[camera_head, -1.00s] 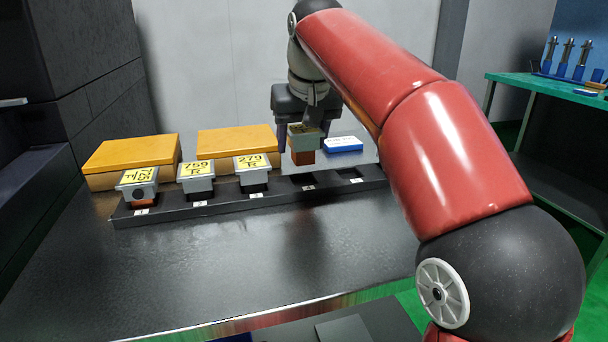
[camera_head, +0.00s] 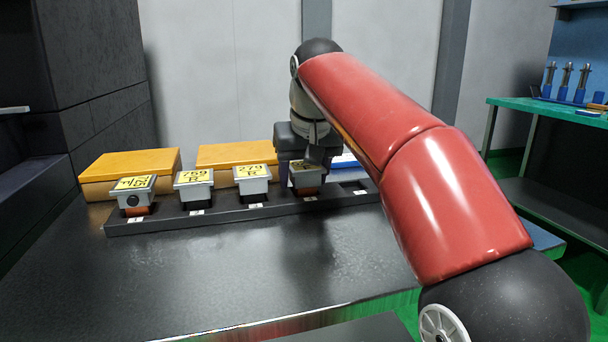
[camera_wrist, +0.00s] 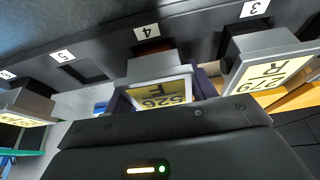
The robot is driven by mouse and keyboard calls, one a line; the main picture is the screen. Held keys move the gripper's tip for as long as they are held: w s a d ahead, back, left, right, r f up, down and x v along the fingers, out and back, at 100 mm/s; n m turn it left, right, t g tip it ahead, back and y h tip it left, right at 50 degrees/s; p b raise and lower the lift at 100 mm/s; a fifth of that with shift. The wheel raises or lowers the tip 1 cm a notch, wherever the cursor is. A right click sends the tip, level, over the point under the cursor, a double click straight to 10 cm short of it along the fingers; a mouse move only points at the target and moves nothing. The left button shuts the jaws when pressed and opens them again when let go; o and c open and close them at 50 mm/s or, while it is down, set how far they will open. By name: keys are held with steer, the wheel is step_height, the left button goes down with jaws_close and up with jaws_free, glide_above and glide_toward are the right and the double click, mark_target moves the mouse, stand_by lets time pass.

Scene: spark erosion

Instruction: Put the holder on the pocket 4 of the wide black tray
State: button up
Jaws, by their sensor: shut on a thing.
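The holder, a grey block with a yellow "526 F" label and a brown underside, is at pocket 4 of the wide black tray (camera_head: 225,214). I see this holder (camera_head: 308,180) in the head view and also in the wrist view (camera_wrist: 150,72). My gripper (camera_head: 303,163) is shut on it from behind and above. The holder is level and its brown part is down at the pocket; I cannot tell whether it is fully seated. The "4" label (camera_wrist: 146,32) shows beside it in the wrist view. Pocket 5 (camera_wrist: 82,70) is empty.
Similar holders stand in pocket 1 (camera_head: 134,192), pocket 2 (camera_head: 194,185) and pocket 3 (camera_head: 252,180). Another holder (camera_wrist: 22,106) is past pocket 5. Yellow boxes (camera_head: 130,165) and a blue-white box (camera_head: 345,160) stand behind. The table front (camera_head: 230,270) is clear.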

steer(key=shift+f, duration=0.1)
steer(key=o, duration=1.4)
steer(key=shift+f, duration=0.1)
steer(key=shift+o, duration=0.2)
steer(key=p+v, duration=0.4)
steer(key=v, duration=0.8)
steer(key=shift+r+p, duration=0.35)
steer(key=shift+p, duration=0.05)
steer(key=shift+s, duration=0.1)
